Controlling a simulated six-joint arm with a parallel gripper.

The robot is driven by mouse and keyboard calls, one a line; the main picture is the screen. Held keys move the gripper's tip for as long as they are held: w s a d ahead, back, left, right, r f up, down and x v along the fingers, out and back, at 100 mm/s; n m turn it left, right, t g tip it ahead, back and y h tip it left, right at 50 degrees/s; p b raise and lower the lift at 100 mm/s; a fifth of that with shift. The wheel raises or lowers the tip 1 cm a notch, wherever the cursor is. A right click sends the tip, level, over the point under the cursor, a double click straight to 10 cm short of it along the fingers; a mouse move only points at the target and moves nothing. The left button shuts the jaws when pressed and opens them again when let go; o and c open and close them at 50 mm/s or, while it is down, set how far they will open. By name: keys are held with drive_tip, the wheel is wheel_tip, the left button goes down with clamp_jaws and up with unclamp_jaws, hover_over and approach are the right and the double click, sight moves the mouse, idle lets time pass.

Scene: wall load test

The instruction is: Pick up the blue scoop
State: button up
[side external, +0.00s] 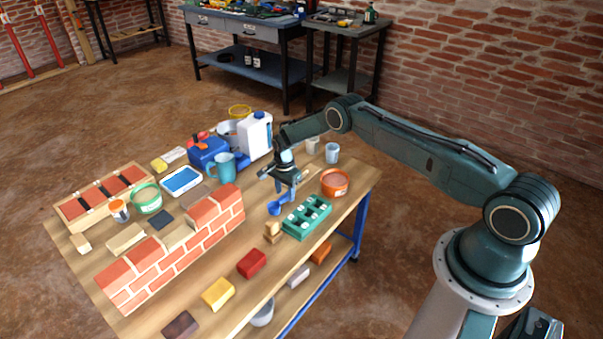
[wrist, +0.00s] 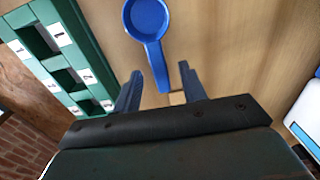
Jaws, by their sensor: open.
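The blue scoop (wrist: 148,18) lies on the wooden table, and its round bowl faces up in the wrist view. Its handle points down the picture, toward my gripper (wrist: 160,72). My gripper is open, and the end of the handle shows between its two blue fingers, with a gap on each side. In the side view, the scoop (side external: 274,208) is just below and left of my gripper (side external: 289,190). The fingers partly hide the handle there. I cannot tell how far above the handle the fingertips are.
A green tray with numbered slots (side external: 307,215) stands close beside the scoop. An orange tub (side external: 335,182) is to the right. A small brick wall (side external: 175,250), a blue mug (side external: 222,167) and a white jug (side external: 255,135) stand to the left and behind.

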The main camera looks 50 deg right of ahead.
drive_tip(key=shift+f, duration=0.4)
drive_tip(key=shift+c, duration=0.2)
clamp_jaws()
